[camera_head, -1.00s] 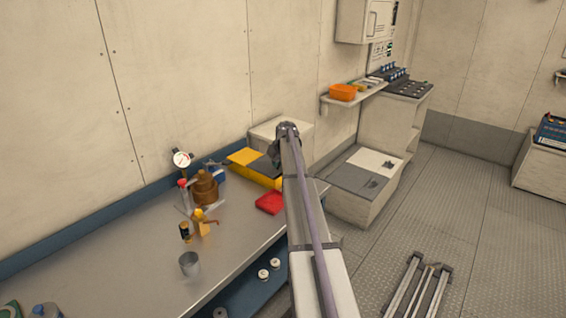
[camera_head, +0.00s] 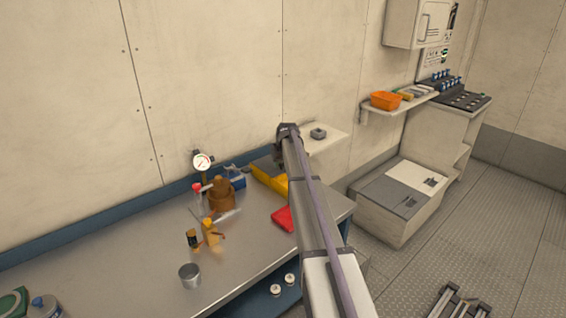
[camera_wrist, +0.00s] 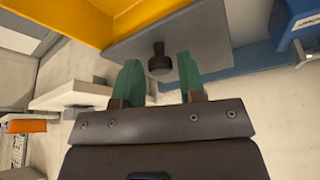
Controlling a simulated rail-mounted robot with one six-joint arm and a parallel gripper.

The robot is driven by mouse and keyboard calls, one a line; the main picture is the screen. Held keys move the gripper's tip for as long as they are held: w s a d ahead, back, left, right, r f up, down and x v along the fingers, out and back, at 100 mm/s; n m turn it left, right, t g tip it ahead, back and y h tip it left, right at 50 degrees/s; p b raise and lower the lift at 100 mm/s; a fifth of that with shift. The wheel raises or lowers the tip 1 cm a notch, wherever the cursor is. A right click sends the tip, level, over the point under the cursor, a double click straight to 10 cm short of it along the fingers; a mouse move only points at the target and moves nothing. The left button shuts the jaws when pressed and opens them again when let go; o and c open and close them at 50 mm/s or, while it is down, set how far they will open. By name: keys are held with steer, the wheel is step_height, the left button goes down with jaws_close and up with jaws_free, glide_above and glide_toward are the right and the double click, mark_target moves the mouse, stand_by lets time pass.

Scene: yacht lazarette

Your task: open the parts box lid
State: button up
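A yellow box (camera_head: 274,183) with a grey lid, apparently the parts box, stands at the back of the metal workbench, partly hidden by my arm. In the wrist view its yellow side (camera_wrist: 75,18) and grey lid panel (camera_wrist: 212,38) show close up. A dark round knob (camera_wrist: 160,62) sticks out from the grey panel. My gripper (camera_wrist: 158,68) is open, with one green finger on each side of the knob and visible gaps between. It holds nothing. In the head view my gripper's fingers are hidden behind my arm.
The metal bench (camera_head: 130,255) carries a gauge (camera_head: 203,162), brown stacked parts (camera_head: 222,193), a red piece (camera_head: 282,217) and a metal cup (camera_head: 190,275). A blue box (camera_head: 233,177) is left of the yellow box; a white ledge (camera_head: 330,137) is right of it.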

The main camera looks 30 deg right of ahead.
steer(key=shift+o, duration=1)
steer(key=p+v, duration=1)
steer(key=shift+s+r, duration=0.2)
steer(key=shift+r, duration=0.15)
steer(key=shift+a, duration=0.1)
